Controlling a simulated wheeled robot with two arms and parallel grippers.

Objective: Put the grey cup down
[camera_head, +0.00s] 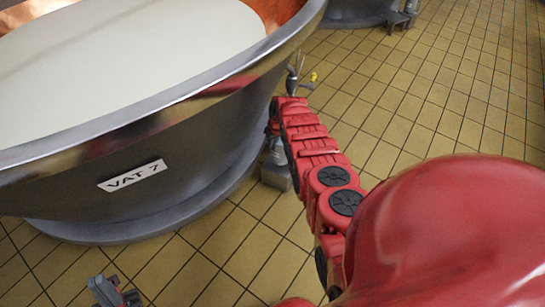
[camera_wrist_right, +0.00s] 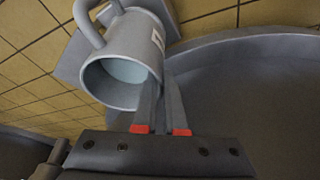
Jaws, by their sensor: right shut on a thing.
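The grey cup (camera_wrist_right: 120,62) is at the upper left of the right wrist view. It is tilted with its mouth towards the camera, its handle at the upper left and a small white label on its side. A pale surface shows inside it. My right gripper (camera_wrist_right: 164,84) is shut on the cup's right side by the rim. In the head view my right arm reaches to the vat's right side, and the cup cannot be made out there. My left gripper (camera_head: 112,292) is at the bottom left; its jaw opening is unclear.
A large metal vat (camera_head: 75,180) labelled VAT 7, with white contents, fills the left. A grey vat wall (camera_wrist_right: 250,80) is right of the cup in the wrist view. Yellow tiled floor (camera_head: 420,100) is open to the right. Another vat base (camera_head: 352,14) stands at the back.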

